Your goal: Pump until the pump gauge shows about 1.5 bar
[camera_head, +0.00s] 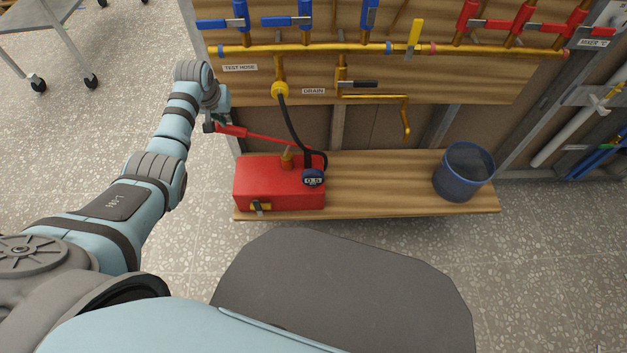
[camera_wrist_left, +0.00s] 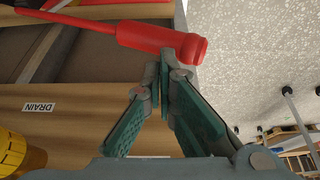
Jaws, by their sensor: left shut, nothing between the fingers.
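The red pump (camera_head: 278,183) sits at the left end of the wooden shelf. Its digital gauge (camera_head: 312,178) appears to read 0.5. The pump's red lever (camera_head: 268,137) runs left from the pump to a thicker grip (camera_head: 233,130). My left gripper (camera_head: 212,125) is at the outer end of this grip. In the left wrist view the red grip (camera_wrist_left: 160,38) lies just beyond the fingertips of my left gripper (camera_wrist_left: 166,70). The fingers are closed together with nothing between them; contact with the grip is unclear. My right gripper is out of view.
A black hose (camera_head: 294,125) links the test hose valve (camera_head: 280,89) to the pump. A blue bucket (camera_head: 463,172) stands at the shelf's right. A drain pipe (camera_head: 405,115) hangs above the shelf (camera_head: 375,185), whose middle is clear. A metal cart (camera_head: 40,25) stands far left.

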